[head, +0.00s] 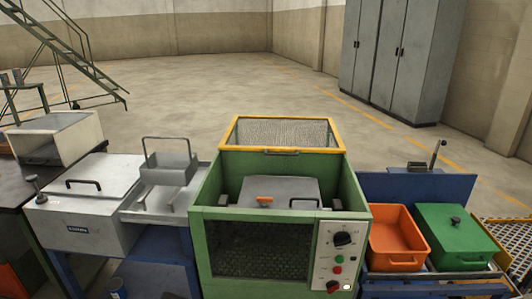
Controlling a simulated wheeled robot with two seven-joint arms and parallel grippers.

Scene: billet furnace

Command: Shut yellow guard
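The yellow guard (283,119) is a yellow frame with a mesh panel at the back of the green machine (207,210). It stands open, clear of the machine's open top. A dark handle (282,153) sits on its near, lower edge. Inside the machine is a grey lid (280,190) with an orange piece (265,199) and a dark handle (304,202). The green front has a dark window (260,250) and a control panel (337,255) with a black knob and coloured buttons. Neither of my grippers is in view.
Left of the machine are a grey lidded box (85,205) and a small grey basket (170,168) on a tray. Right of it are an orange bin (397,237) and a green lidded bin (455,237). Open floor (200,90) lies behind; grey cabinets (405,55) stand back right.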

